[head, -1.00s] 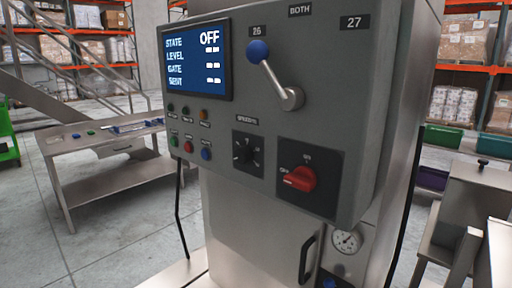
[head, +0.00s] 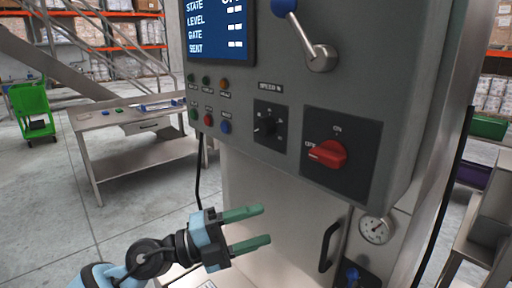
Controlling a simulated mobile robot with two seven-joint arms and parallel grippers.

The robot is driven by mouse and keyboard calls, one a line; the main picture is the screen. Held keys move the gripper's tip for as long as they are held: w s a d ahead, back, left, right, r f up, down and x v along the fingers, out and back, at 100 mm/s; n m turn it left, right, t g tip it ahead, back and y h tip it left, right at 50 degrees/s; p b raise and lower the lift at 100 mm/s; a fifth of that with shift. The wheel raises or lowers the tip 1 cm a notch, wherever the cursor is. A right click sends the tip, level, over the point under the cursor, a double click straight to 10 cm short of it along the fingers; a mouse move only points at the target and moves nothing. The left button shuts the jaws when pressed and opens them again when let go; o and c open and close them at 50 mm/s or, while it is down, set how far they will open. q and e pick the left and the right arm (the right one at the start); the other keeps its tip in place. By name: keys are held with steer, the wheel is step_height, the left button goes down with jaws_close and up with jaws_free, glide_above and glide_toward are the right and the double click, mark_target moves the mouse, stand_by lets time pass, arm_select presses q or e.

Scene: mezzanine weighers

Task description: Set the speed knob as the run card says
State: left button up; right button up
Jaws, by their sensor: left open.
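The speed knob (head: 265,126) is a small black knob on a dark square plate in the middle of the grey control panel (head: 375,100). My left gripper (head: 262,226) has green fingers. It is open and empty, below the panel and apart from the knob, in front of the cabinet door. The screen (head: 218,28) shows STATE, LEVEL, GATE and SENT, its top cut off. No run card can be made out. My right gripper is not in view.
A red rotary switch (head: 328,153) sits right of the knob. Small coloured buttons (head: 208,120) are to its left. A blue-ended lever (head: 305,38) is above. A door handle (head: 329,246) and gauge (head: 375,230) are below. A steel table (head: 140,140) stands behind left.

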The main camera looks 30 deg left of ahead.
arm_select(q)
step_height(320, 180, up, 8)
steer(key=w+a+m+y+b, duration=0.1)
steer(key=w+a+m+y, duration=0.15)
steer(key=m, duration=0.25)
steer(key=t+y, duration=0.3)
steer(key=y, duration=0.2)
glide_toward(259, 127)
steer(key=shift+w+d+r+b, duration=0.15)
steer(key=shift+w+d+b, duration=0.05)
steer(key=shift+w+b, duration=0.15)
steer(key=p+x, duration=0.2)
steer(key=x, duration=0.4)
steer(key=shift+x, duration=0.85)
steer(key=shift+c, duration=0.5)
